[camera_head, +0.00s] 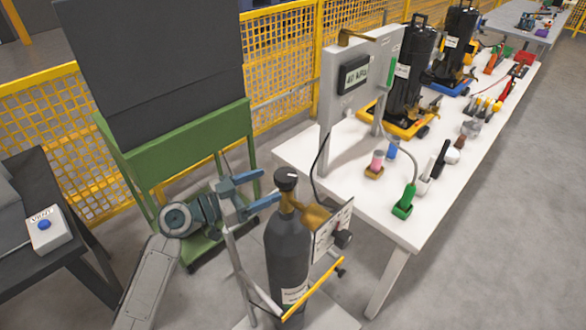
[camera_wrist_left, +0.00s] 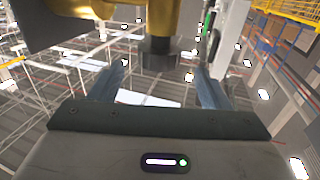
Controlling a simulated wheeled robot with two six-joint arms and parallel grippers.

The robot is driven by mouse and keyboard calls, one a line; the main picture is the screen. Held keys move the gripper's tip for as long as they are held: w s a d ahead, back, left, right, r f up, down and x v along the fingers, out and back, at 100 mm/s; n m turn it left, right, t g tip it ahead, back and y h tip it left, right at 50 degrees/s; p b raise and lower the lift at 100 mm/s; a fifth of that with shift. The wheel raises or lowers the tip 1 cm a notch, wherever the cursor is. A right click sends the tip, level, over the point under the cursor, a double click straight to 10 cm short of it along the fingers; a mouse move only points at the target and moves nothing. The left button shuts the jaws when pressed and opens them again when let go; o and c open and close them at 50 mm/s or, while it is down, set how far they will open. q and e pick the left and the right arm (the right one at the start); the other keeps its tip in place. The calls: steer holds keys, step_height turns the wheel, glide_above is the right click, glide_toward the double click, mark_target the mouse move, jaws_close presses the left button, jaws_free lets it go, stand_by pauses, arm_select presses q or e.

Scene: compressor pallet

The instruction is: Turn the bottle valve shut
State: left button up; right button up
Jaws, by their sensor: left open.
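The dark gas bottle (camera_head: 287,245) stands upright on a cart, with a brass valve body (camera_head: 291,200) at its neck. The black valve knob (camera_head: 286,179) with a white mark sits on top. My left gripper (camera_head: 270,186) is open, just left of the knob, with its blue fingers pointing toward it. In the left wrist view, the dark knob (camera_wrist_left: 159,54) shows beyond and between the two fingers (camera_wrist_left: 160,76), below the brass body (camera_wrist_left: 162,18). I see no finger contact with the knob. My right gripper is not in view.
A yellow cart handle (camera_head: 312,289) and gauge panel (camera_head: 333,232) stand beside the bottle. The white table (camera_head: 300,153) on the right carries a kPa display (camera_head: 355,75) and several tools. A green stand (camera_head: 185,145) is behind my arm; a VENT button box (camera_head: 46,229) is at left.

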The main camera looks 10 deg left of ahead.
mark_target(296, 173)
arm_select(q)
steer(key=p+x, duration=0.3)
steer(key=x, duration=0.4)
steer(key=shift+w+d+r, duration=0.2)
steer(key=shift+d, duration=0.1)
steer(key=shift+w+d+f+p, duration=0.15)
steer(key=shift+w+d+p, duration=0.1)
steer(key=shift+d+p, duration=0.05)
